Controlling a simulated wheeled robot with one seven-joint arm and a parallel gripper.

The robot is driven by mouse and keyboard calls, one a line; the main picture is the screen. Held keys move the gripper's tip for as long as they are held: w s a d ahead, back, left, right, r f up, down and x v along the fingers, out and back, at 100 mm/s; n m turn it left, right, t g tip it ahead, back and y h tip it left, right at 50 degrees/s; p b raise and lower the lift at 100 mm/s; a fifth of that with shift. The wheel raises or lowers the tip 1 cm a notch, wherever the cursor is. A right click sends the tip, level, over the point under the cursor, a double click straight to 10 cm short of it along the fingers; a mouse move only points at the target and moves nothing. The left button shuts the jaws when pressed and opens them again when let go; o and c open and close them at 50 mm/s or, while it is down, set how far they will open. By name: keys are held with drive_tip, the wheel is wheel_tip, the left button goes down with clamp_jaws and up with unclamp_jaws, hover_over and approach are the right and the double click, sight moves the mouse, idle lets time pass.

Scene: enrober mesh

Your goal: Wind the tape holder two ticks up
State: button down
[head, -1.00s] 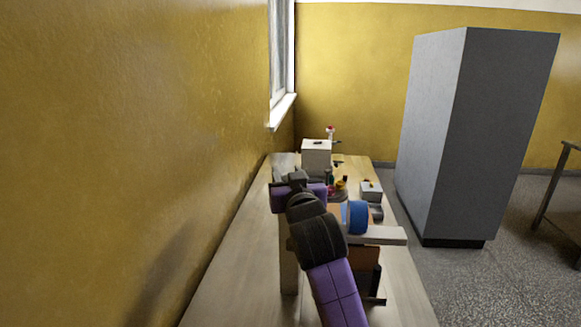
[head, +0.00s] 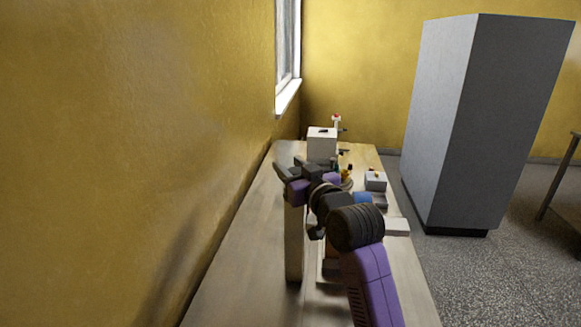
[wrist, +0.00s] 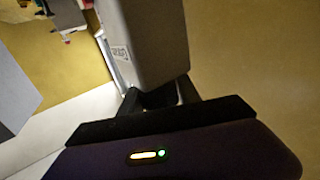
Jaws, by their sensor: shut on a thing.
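The tape holder's tall pale post (head: 293,245) stands on the bench, and in the wrist view its grey, labelled body (wrist: 146,40) rises beyond my fingers. My gripper (wrist: 160,96) is shut on a small dark part at the body's near end, which looks like a knob (wrist: 158,98) but is mostly hidden by the fingers. In the head view my gripper (head: 290,170) is at the top of the post, and its contact is hidden. A blue tape roll (head: 362,197) shows partly behind my arm. No tick marks can be made out.
A pale bar (head: 397,227) sticks out right of my arm. A white box (head: 321,143) and a small grey box with a red top (head: 375,181) stand farther along the bench (head: 235,270). The yellow wall is close on the left; a grey cabinet (head: 470,120) stands right.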

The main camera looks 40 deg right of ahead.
drive_tip(key=shift+f, duration=0.1)
drive_tip(key=c, duration=0.9)
unclamp_jaws()
drive_tip(key=shift+o, duration=0.2)
drive_tip(key=shift+s, duration=0.1)
drive_tip(key=b+v, duration=0.1)
drive_tip(key=v, duration=0.6)
drive_tip(key=shift+s, duration=0.35)
drive_tip(key=shift+a, duration=0.1)
